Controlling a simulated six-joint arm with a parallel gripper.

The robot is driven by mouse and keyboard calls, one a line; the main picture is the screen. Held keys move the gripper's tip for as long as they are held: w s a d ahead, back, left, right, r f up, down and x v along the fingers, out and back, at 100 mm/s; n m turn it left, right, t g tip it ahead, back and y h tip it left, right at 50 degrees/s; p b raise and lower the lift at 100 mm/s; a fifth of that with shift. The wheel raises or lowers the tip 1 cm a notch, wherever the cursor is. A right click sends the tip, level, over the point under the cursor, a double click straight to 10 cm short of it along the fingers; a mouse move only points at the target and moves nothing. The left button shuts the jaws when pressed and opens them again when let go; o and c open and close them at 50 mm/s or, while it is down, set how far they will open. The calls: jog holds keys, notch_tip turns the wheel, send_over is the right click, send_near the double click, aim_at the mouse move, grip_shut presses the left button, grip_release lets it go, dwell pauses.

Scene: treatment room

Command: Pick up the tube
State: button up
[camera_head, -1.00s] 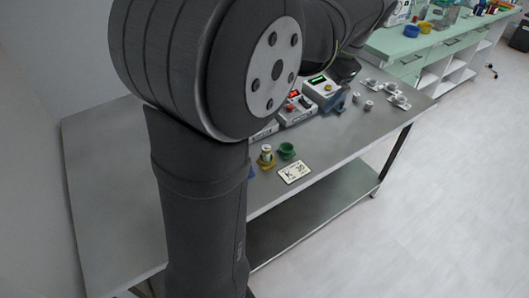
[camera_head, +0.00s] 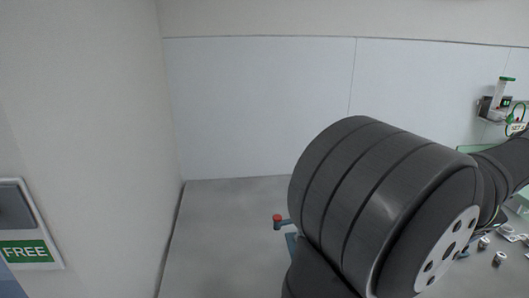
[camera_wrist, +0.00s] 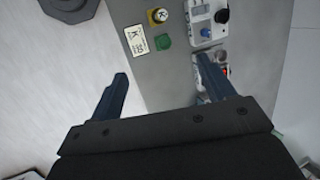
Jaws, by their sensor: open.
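I cannot make out a tube for certain in any view. My gripper (camera_wrist: 165,84) is open in the wrist view, with its two dark blue fingers wide apart and nothing between them. Beyond the fingers, on the grey metal table (camera_wrist: 165,70), a small pale-topped piece sits in a yellow holder (camera_wrist: 158,16). A green cup (camera_wrist: 164,41) stands close to it. In the head view my arm hides much of the table, and the gripper itself is not clear there.
A printed card (camera_wrist: 137,41) lies left of the green cup. White devices (camera_wrist: 206,22) with knobs stand to the right. In the head view, a red-topped item (camera_head: 278,222) stands left of my arm, and small grey pieces (camera_head: 499,258) lie at right. Bare grey surface (camera_head: 225,230) shows at left.

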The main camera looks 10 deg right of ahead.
jog(key=c, duration=0.4)
jog(key=w+a+f+n+g+h, duration=0.2)
jog(key=w+a+f+g, duration=0.3)
jog(key=w+f, duration=0.65)
jog(key=shift+t, duration=0.5)
jog(key=f, duration=1.2)
jog(key=shift+s+a, duration=0.2)
jog(key=shift+a, duration=0.2)
jog(key=shift+a+f, duration=0.25)
jog(key=shift+f, duration=1.15)
jog(key=shift+a+f, duration=0.2)
jog(key=shift+f, duration=1.2)
